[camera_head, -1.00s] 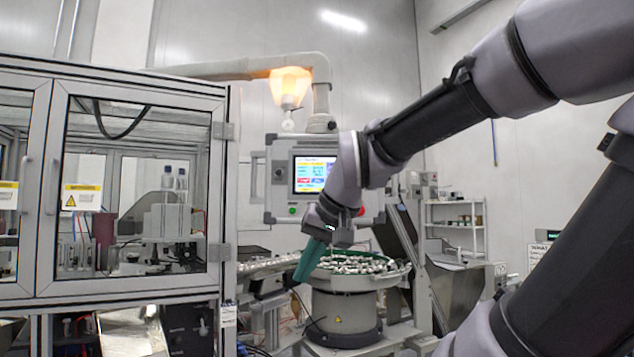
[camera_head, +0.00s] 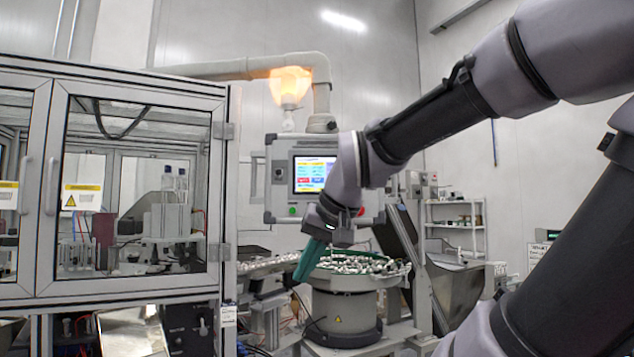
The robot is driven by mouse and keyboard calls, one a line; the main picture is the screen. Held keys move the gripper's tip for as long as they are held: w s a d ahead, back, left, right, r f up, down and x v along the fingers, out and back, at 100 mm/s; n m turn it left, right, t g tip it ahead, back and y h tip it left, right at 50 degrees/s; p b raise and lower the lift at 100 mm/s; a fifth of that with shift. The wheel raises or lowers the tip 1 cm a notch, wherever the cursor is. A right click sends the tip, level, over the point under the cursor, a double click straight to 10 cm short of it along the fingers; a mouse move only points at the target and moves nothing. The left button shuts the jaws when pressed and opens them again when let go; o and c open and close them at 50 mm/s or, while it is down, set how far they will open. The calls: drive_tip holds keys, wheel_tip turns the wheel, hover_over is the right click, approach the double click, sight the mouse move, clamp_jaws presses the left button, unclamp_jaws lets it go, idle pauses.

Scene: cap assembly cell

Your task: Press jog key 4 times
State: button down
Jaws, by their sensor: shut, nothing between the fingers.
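The control panel (camera_head: 269,215) hangs from a grey overhead arm in the middle of the view. Its lit touch screen (camera_head: 308,174) shows coloured fields in yellow, blue and red, too small to read. A green button (camera_head: 292,211) sits below the screen at the left, and a red one (camera_head: 361,211) at the right. I cannot make out which key is the jog key. My gripper (camera_head: 302,277), with teal fingers, is shut and empty. It points down and to the left, below the panel in the picture. My wrist covers the panel's lower middle and right side.
A round feeder bowl (camera_head: 343,283) full of small metallic parts stands behind and below my gripper. A glazed machine enclosure (camera_head: 138,185) fills the left side. An orange lamp (camera_head: 290,86) glows above the panel. A shelf rack (camera_head: 455,224) stands at the right.

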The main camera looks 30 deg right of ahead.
sight(321, 178)
idle(0.8)
drive_tip(key=w+d+r+m+t+y, duration=0.1)
drive_tip(key=w+d+r+m, duration=0.1)
drive_tip(key=w+r+m, duration=0.35)
drive_tip(key=w+d+r+m+t+y, duration=0.1)
drive_tip(key=w+d+r+m, duration=0.15)
drive_tip(key=w+r, duration=0.55)
drive_tip(key=w+d+r+m+t, duration=0.1)
drive_tip(key=w+d+r+m, duration=0.2)
drive_tip(key=w+d, duration=0.4)
drive_tip(key=w+d+r+m+t, duration=0.2)
drive_tip(key=w+d+r+m, duration=0.1)
drive_tip(key=w+d, duration=0.4)
drive_tip(key=shift+w+r+m+h, duration=0.3)
drive_tip(key=shift+w+r, duration=0.55)
drive_tip(key=shift+w, duration=0.4)
drive_tip(key=shift+w, duration=0.1)
drive_tip(key=shift+w+d, duration=0.6)
drive_tip(key=shift+w, duration=0.7)
drive_tip(key=shift+w+d, duration=0.65)
drive_tip(key=shift+w, duration=0.65)
drive_tip(key=shift+w+d, duration=0.6)
drive_tip(key=shift+w, duration=0.7)
drive_tip(key=shift+w+d, duration=0.15)
drive_tip(key=shift+w, duration=0.2)
